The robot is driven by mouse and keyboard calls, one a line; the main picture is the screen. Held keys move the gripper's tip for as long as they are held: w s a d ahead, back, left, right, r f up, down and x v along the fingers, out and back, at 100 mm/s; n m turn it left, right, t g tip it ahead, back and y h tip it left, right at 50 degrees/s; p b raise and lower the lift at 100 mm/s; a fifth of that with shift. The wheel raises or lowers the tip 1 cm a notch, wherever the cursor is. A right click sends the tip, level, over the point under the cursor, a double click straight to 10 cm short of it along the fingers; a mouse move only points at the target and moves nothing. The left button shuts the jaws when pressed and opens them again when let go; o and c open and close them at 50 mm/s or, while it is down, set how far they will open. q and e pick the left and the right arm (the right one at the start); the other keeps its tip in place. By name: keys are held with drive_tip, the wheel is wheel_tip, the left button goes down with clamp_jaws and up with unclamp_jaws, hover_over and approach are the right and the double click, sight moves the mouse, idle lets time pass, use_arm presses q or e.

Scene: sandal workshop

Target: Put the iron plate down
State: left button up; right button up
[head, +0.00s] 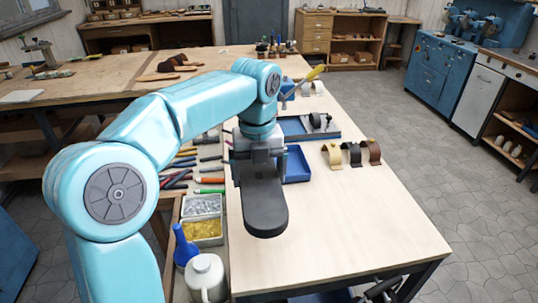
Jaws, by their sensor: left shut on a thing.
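My left gripper (257,158) points down over the near left part of the pale workbench (350,225). It is shut on the iron plate (265,208), a dark, smooth, long plate with a rounded near end. The gripper covers the plate's far end. The plate is over the bench top near its left edge; I cannot tell whether it touches the wood. My right gripper does not show.
Blue trays (296,165) lie just behind the plate. Curved straps (352,153) stand to their right. Pliers and other hand tools (180,178), bins of small parts (203,228), a blue bottle (184,247) and a white jug (205,277) are left. The bench's front right is clear.

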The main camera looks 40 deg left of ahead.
use_arm(q)
drive_tip(key=f, duration=0.7)
drive_tip(key=f+b, duration=0.1)
drive_tip(key=f, duration=0.3)
drive_tip(key=shift+w+a+f, duration=0.1)
drive_tip(key=shift+w+a, duration=0.1)
drive_tip(key=shift+w, duration=0.05)
drive_tip(key=shift+s+d+f, duration=0.15)
drive_tip(key=shift+s+f, duration=0.05)
drive_tip(key=shift+f, duration=0.3)
drive_tip(key=f, duration=0.3)
drive_tip(key=shift+w+f, duration=0.2)
drive_tip(key=shift+s+r, duration=0.1)
drive_tip(key=shift+s, duration=0.05)
